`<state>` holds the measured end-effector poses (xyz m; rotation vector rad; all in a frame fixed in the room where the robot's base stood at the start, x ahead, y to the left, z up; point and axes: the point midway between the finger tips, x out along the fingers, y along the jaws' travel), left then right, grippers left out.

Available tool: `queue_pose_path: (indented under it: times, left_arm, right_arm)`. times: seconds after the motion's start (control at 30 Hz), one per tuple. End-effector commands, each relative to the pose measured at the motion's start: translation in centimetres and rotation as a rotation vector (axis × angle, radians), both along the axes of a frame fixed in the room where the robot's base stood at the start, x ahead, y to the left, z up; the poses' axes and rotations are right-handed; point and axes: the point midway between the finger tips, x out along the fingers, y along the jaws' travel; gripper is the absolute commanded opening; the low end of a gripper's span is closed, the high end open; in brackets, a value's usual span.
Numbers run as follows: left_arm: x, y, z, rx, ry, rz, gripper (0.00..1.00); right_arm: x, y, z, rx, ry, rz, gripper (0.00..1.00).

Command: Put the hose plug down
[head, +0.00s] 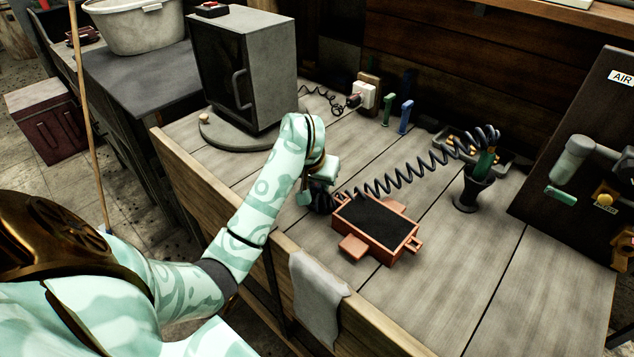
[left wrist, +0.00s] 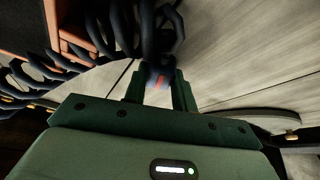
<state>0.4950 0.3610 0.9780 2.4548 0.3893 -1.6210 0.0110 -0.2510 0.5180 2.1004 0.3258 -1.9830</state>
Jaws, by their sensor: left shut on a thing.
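My left gripper (head: 318,192) is low over the workbench, just left of the orange moulding flask (head: 347,247). In the left wrist view its two dark green fingers (left wrist: 160,92) are shut on the hose plug (left wrist: 158,78), a small dark blue piece with a red mark. The plug is hidden in the head view. The black coiled hose (head: 392,184) bunches at the gripper and runs right to a black cup-shaped holder (head: 472,189) with a green-handled tool in it. Whether the plug touches the bench, I cannot tell. My right gripper is not in view.
The flask, filled with dark sand, stands near the bench's front edge. A grey oven (head: 270,70) on a round base is behind the gripper. A white socket (head: 364,94) and green and blue pieces stand at the back. A cloth (head: 318,293) hangs in front. The bench's right front is clear.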

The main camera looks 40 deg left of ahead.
Motion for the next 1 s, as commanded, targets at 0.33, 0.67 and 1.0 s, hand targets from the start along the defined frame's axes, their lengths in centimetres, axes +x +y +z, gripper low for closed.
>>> queue_pose_path:
  times: [0.33,0.67,1.0]
  left_arm:
    - [0.0,0.0,-0.3,0.0,0.0,-0.001,0.48]
    - [-0.2,-0.1,0.7,-0.001,-0.001,0.0,0.48]
    - [-3.0,-1.0,8.1,-0.001,-0.004,0.0,0.48]
  right_arm:
    - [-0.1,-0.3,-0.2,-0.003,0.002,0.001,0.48]
    - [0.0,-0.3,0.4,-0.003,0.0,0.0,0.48]
    - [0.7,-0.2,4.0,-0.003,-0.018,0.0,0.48]
